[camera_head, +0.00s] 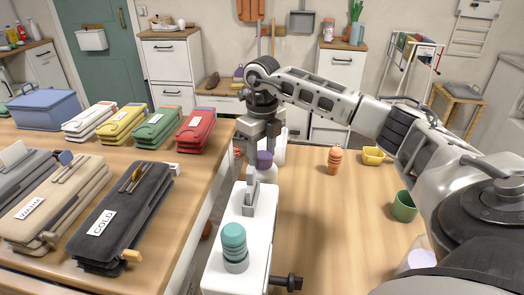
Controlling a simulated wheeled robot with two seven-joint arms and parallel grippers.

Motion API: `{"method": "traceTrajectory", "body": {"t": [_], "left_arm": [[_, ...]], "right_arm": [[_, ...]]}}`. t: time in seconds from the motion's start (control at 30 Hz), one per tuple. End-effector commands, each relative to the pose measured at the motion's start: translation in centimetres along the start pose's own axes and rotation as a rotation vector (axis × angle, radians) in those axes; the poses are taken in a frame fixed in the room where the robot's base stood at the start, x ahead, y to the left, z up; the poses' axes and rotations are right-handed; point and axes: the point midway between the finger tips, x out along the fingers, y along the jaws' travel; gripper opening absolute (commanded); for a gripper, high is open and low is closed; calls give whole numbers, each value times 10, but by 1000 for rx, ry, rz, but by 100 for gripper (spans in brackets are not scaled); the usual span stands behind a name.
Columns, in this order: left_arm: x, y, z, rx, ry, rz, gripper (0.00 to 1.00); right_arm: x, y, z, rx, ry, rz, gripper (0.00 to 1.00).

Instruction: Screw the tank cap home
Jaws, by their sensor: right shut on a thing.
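A ridged teal cap (234,240) sits upright over a grey collar near the tank's front end. My right gripper (250,192) reaches down from above, behind the teal cap and apart from it. My left gripper is not in view.
A dark spout (288,282) sticks out from the tank's front right.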

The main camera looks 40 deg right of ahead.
Motion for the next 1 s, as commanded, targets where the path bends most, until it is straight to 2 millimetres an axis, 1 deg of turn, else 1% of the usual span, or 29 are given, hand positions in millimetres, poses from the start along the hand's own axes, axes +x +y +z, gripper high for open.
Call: {"method": "traceTrajectory", "body": {"t": [0.1,0.2,0.43,0.47,0.5,0.53,0.83,1.0], "left_arm": [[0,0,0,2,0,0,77],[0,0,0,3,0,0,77],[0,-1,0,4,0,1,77],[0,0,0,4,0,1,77],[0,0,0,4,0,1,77],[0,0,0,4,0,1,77],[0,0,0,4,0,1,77],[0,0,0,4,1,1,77]], "right_arm": [[0,0,0,173,0,0,27],[0,0,0,258,-1,0,27],[0,0,0,273,-1,0,27],[0,0,0,273,-1,0,50],[0,0,0,273,-1,0,61],[0,0,0,272,-1,0,70],[0,0,0,252,-1,0,70],[0,0,0,59,-1,0,70]]}}
